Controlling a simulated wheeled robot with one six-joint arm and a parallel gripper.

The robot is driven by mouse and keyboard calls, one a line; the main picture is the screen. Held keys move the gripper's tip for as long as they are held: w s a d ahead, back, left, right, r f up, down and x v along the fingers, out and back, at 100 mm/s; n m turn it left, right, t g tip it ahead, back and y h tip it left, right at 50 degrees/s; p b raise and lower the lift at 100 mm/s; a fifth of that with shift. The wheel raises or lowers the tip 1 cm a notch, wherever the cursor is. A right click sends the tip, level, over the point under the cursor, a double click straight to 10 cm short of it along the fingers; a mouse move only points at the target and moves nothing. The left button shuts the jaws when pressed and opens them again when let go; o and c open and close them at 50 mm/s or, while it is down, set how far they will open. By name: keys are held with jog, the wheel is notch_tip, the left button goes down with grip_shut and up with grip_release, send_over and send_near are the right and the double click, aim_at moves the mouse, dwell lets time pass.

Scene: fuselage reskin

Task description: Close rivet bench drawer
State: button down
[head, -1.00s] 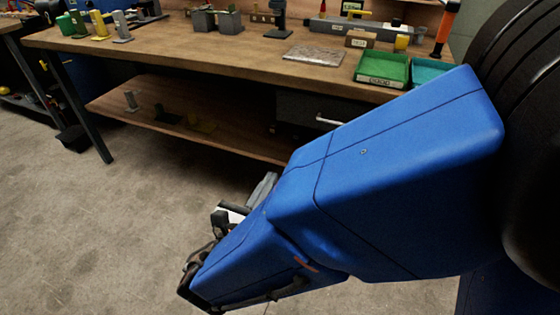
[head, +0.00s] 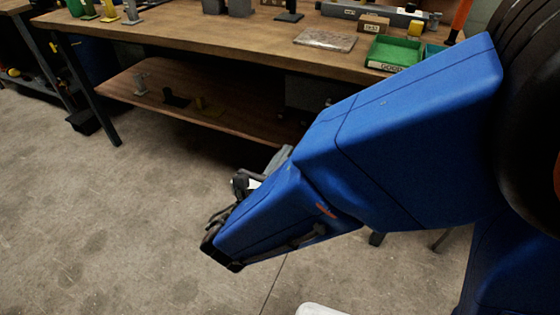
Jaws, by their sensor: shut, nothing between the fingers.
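The wooden bench (head: 220,42) stands across the back. A dark drawer unit (head: 305,92) hangs under its top, right of the middle. My blue arm covers most of the unit's front, and the drawer handle is hidden, so how far the drawer is out cannot be told. My gripper (head: 279,160) shows only in part, as a grey piece beyond my forearm, low in front of the bench. It looks shut and empty, with no contact on the drawer visible.
A lower wooden shelf (head: 190,100) with several small brackets runs under the bench. A green bin (head: 393,53) and a flat plate (head: 325,39) lie on top. Open concrete floor (head: 100,220) spreads at the left. A white object (head: 320,310) shows at the bottom edge.

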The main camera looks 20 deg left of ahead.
aim_at(320, 96)
jog(key=w, duration=0.8)
jog(key=w+d, duration=0.1)
jog(key=w, duration=0.8)
jog(key=w+d, duration=0.1)
jog(key=w, duration=0.7)
jog(key=shift+w, duration=0.35)
jog(key=shift+w+r, duration=0.1)
jog(key=shift+w, duration=0.15)
jog(key=shift+w+r, duration=0.1)
jog(key=shift+r, duration=0.05)
